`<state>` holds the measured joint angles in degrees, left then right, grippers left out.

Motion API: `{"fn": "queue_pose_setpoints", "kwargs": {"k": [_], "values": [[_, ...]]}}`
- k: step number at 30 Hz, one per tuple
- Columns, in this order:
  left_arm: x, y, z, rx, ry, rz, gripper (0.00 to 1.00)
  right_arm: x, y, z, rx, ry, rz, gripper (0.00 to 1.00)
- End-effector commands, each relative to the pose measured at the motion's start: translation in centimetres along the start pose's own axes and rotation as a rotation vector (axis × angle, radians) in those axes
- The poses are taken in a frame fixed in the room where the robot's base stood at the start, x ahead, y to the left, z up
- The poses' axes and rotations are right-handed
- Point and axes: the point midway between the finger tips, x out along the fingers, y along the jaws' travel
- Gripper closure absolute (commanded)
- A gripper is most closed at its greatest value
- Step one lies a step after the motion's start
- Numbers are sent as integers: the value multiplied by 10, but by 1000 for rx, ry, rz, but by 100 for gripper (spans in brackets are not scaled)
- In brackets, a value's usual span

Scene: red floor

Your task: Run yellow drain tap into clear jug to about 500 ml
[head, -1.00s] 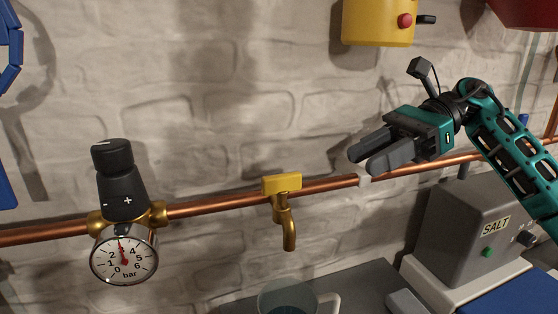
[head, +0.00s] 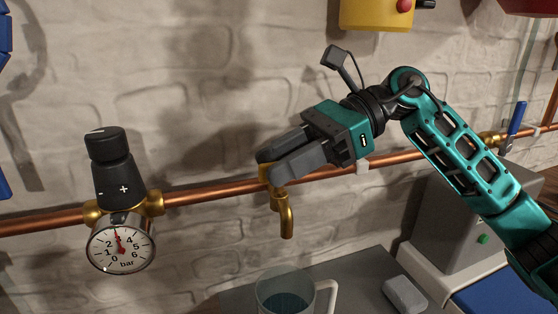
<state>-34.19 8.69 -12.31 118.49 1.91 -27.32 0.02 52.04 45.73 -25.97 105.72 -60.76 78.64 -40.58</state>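The yellow drain tap (head: 283,206) hangs from the copper pipe, with its brass spout pointing down. My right gripper (head: 268,166) is at the top of the tap, its dark fingers covering most of the yellow handle. I cannot tell whether the fingers grip the handle. A clear jug (head: 270,283) with a pale handle stands below the spout, cut off by the lower edge. Its lower part looks bluish; I cannot read a level. No stream shows between spout and jug. My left gripper is not in view.
A pressure gauge (head: 121,247) and black knob (head: 112,170) sit on the copper pipe (head: 213,192) at the left. A grey block (head: 404,294) lies right of the jug. A grey box (head: 430,232) stands behind my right arm. A yellow box (head: 374,14) hangs above.

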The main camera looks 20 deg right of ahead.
Motion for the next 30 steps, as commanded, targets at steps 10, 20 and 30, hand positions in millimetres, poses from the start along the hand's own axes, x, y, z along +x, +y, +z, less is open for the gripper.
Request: {"fn": "queue_pose_setpoints", "kwargs": {"k": [10, 20, 30], "values": [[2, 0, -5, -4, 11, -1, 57, 6, 0, 0, 1, 1, 0, 62], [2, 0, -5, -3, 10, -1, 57, 6, 0, 0, 1, 0, 0, 90], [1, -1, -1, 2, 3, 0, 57, 6, 0, 0, -3, 0, 9, 100]]}}
